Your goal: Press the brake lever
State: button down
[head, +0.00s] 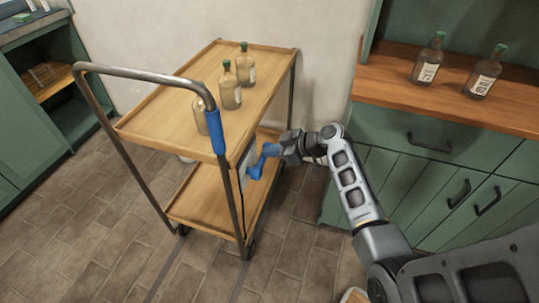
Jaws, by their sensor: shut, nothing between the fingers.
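A wooden trolley (160,122) with a dark metal frame stands left of my arm in the head view. A blue bent piece (262,159), which looks like the brake lever, shows at the trolley's right side below the top shelf, in front of a pale plate (246,166). My gripper (283,150) is shut and empty, right at the upper right of the blue piece. I cannot tell whether they touch. My gripper hides part of this area.
A blue sleeve (215,131) wraps the trolley's push handle. Several bottles (231,91) stand on its top shelf. A green cabinet (420,150) with a wooden top and two bottles (482,75) stands right, close behind my arm. Tiled floor (100,220) is open at front left.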

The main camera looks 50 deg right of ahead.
jog(key=f+m+y+b, duration=0.1)
jog(key=b, duration=0.1)
jog(key=d+f+m+y+b, duration=0.1)
jog(key=f, duration=0.1)
jog(key=f+m+g+y+b, duration=0.1)
jog(key=y+b, duration=0.1)
jog(key=shift+w+d+f+m+b, duration=0.2)
jog(key=shift+w+f+m+b, duration=0.05)
jog(key=shift+f+m+b, duration=0.1)
jog(key=shift+f, duration=0.15)
dwell(0.4)
